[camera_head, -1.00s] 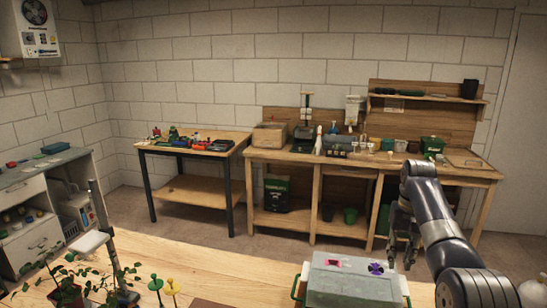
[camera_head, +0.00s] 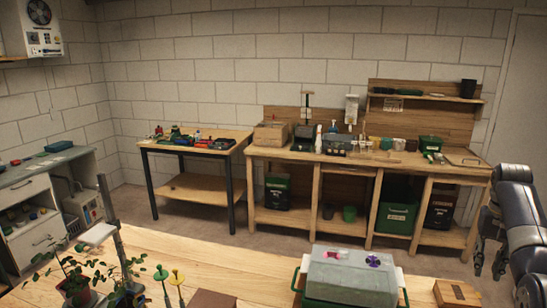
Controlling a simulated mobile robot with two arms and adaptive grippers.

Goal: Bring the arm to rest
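My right arm comes in at the right edge of the head view. Its gripper (camera_head: 489,258) hangs fingers down, above the floor beyond the near table's right end. The fingers look apart with nothing between them, but they are small and dark. My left arm and gripper are not in the picture.
The near wooden table (camera_head: 215,262) holds a lidded box (camera_head: 350,275) with green handles, a wooden block (camera_head: 456,293), a potted plant (camera_head: 78,290) and yellow and green pegs (camera_head: 177,277). A long workbench (camera_head: 330,158) and a smaller table (camera_head: 195,150) stand along the back wall.

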